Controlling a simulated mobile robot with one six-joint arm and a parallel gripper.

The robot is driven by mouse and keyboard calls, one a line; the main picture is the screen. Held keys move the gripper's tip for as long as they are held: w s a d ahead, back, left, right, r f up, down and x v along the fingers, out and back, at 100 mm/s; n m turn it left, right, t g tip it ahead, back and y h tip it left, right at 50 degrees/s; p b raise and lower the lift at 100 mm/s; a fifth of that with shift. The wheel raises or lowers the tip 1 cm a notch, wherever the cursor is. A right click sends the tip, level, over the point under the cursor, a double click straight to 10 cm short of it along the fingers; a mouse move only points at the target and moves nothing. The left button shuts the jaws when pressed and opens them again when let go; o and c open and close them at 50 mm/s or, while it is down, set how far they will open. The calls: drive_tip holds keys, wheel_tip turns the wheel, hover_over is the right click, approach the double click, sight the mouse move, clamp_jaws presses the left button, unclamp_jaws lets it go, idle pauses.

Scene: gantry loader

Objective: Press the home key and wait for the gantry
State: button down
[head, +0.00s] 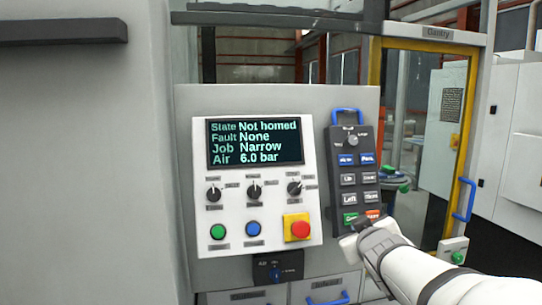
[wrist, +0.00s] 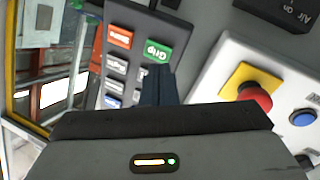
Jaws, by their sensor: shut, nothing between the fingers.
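The dark pendant (head: 336,204) hangs right of the operator panel and carries several keys. Two blue keys, left (head: 346,160) and right (head: 368,158), sit at its top; the left one's label is too small to read surely. Below are grey keys, then a green key (head: 350,217) and an orange key (head: 372,213). In the wrist view the green key (wrist: 157,52) reads Grip. The display (head: 255,142) reads Not homed, fault None. My gripper (head: 356,228) is shut and empty, at the pendant's lower end; its fingertips (wrist: 157,68) overlap keys beside the green one. Contact cannot be told.
A red emergency button (head: 299,229) on a yellow base, a green button (head: 218,231) and a blue button (head: 253,229) are left of my gripper. A yellow-framed door (head: 376,75) with a blue handle (head: 463,200) stands at the right.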

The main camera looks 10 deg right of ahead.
sight(346, 160)
drive_tip(key=d+r+n+t+y+p, duration=0.1)
drive_tip(key=d+r+n+t+y, duration=0.2)
drive_tip(key=r+n+t+y, duration=0.5)
wheel_tip(346, 160, up, 8)
drive_tip(key=n, duration=0.3)
drive_tip(key=shift+w+f, duration=0.15)
drive_tip(key=shift+w, duration=0.2)
drive_tip(key=w+f, duration=0.3)
drive_tip(key=w, duration=0.5)
drive_tip(key=shift+w+a+b, duration=0.15)
drive_tip(key=shift+a+b, duration=0.05)
drive_tip(key=shift+b, duration=0.1)
drive_tip(key=shift+w+f, duration=0.1)
idle(1.0)
